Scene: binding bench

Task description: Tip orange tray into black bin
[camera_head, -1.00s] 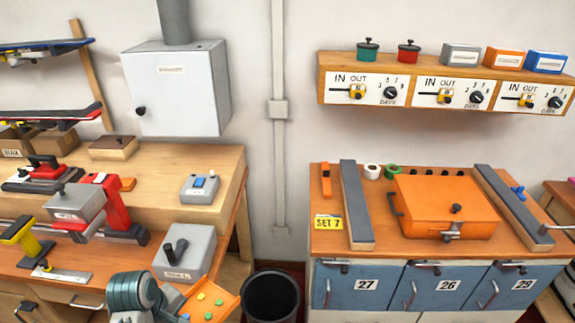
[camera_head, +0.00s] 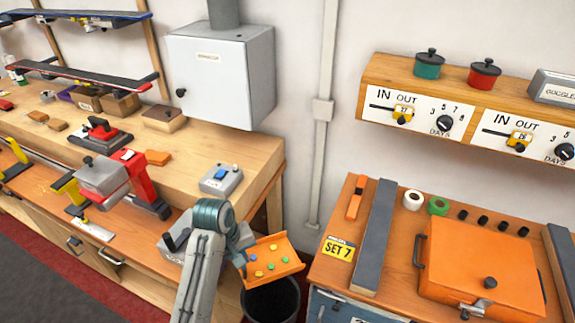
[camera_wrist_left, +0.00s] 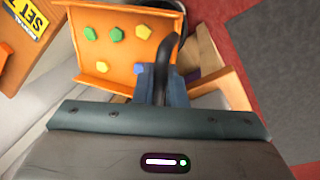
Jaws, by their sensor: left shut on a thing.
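The orange tray (camera_head: 271,257) holds several small yellow, green and blue pieces. In the head view it is above the mouth of the black bin (camera_head: 272,300), tilted a little. My left gripper (camera_head: 240,262) is shut on the tray's side; its arm hides part of the bin's surroundings. In the left wrist view the tray (camera_wrist_left: 108,72) lies just beyond the jaws (camera_wrist_left: 165,80), with a dark curved handle between them. The pieces still lie on the tray. The bin's inside is mostly hidden under the tray. My right gripper is not in view.
The wooden workbench (camera_head: 262,185) stands left of the bin, with a grey switch box (camera_head: 221,180) on it. On the right is a cabinet top with a SET 7 label (camera_head: 338,249), a grey bar (camera_head: 372,235) and an orange case (camera_head: 470,260).

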